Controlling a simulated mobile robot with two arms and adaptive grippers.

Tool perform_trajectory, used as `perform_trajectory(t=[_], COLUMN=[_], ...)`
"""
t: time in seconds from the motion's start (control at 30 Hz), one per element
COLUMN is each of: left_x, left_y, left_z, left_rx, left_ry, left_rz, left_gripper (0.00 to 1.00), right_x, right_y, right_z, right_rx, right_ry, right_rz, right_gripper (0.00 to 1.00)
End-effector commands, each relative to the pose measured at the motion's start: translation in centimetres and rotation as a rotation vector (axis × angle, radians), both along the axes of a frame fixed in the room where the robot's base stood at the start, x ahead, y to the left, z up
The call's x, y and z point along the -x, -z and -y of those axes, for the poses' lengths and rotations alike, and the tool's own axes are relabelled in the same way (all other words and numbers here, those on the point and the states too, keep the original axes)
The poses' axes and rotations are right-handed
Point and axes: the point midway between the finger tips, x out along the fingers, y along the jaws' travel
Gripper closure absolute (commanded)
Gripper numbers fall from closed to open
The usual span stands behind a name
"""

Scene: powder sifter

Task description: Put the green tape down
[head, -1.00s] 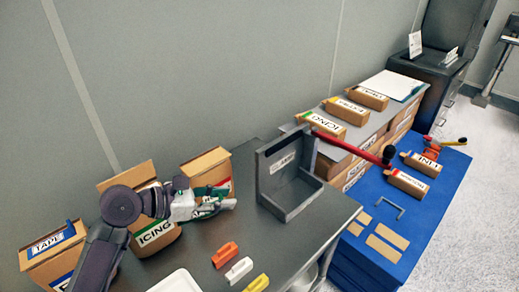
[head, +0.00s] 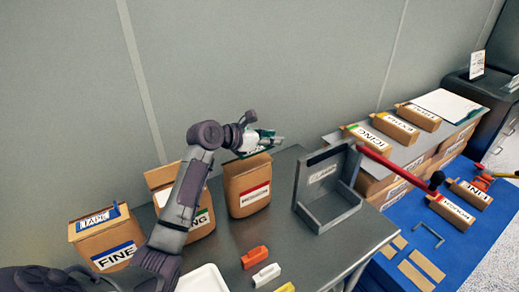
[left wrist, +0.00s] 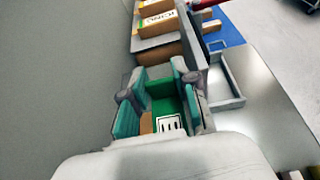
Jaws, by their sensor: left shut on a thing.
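My left gripper (head: 270,141) is shut on the green tape (left wrist: 161,103). In the left wrist view the tape is a green piece between the teal finger pads, next to a white label with dark print. In the head view the gripper is above the top of a brown box with a red label (head: 254,192), near the grey wall. The fingers hide most of the tape in the head view. I cannot tell whether the tape touches the box. My right gripper is not in view.
Left of it stand a green-labelled box (head: 201,222) and a blue-labelled FINE box (head: 104,236) with a TAPE piece (head: 97,218) on top. A grey open-fronted stand (head: 330,212) is to the right. Orange (head: 255,257) and white (head: 267,274) clips lie in front.

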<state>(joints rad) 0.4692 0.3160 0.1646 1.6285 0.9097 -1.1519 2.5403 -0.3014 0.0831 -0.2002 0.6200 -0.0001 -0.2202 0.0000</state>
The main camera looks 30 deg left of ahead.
Motion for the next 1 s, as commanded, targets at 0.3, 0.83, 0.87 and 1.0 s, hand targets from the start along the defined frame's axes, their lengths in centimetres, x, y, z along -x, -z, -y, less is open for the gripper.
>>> perform_trajectory(t=[0.3,0.83,0.87,1.0], left_x=[-1.2,-1.1,-1.1,-1.1], left_y=[2.5,6.4,6.4,6.6], left_z=[-3.8,-3.8,-3.8,-3.8], left_rx=[0.000,0.000,0.000,0.000], left_ry=[0.001,0.000,0.000,0.001], left_rz=[0.000,0.001,0.001,0.001], left_gripper=[0.86,0.86,0.86,0.66], right_x=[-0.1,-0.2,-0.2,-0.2], right_y=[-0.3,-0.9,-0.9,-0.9], right_z=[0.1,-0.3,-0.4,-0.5], right_rx=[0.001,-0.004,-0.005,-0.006], right_ry=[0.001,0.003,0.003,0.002], right_rz=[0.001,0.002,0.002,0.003], right_gripper=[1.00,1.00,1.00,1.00])
